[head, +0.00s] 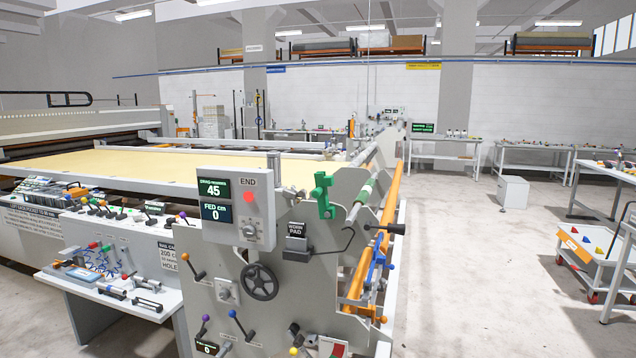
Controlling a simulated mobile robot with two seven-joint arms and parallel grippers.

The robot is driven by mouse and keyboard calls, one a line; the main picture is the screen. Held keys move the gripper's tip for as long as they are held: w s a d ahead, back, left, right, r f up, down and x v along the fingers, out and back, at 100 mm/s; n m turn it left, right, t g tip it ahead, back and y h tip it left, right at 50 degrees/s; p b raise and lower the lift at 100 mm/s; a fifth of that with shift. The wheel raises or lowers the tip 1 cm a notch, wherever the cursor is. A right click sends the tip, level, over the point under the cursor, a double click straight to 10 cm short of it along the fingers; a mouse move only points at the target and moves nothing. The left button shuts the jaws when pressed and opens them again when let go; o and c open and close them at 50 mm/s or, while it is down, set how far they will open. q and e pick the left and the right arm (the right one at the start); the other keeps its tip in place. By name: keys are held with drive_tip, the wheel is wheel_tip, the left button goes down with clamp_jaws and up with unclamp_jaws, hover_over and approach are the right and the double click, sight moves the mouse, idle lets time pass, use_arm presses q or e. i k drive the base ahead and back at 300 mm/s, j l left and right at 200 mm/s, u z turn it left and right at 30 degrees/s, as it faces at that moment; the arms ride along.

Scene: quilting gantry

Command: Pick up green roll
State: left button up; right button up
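A slim roll with green and white sections (364,192) lies at a slant along the right side of the grey gantry machine, just left of a long orange bar (389,210). I take it for the green roll, but it is small in the view and partly hidden by the machine's end plate. A solid green bracket-like part (323,195) is mounted on the end plate to its left. Neither of my grippers shows in the head view.
The grey end plate (300,285) carries a control box (236,210), a black handwheel (260,282) and several levers. A low table (110,285) with tools stands at left. A cart (600,262) stands at right. The floor between is clear.

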sight(360, 200)
drive_tip(key=z, duration=2.5)
drive_tip(key=u, duration=2.2)
drive_tip(key=i+l, duration=0.1)
drive_tip(key=i, duration=0.3)
drive_tip(key=i+l, duration=0.1)
drive_tip(key=i, duration=0.35)
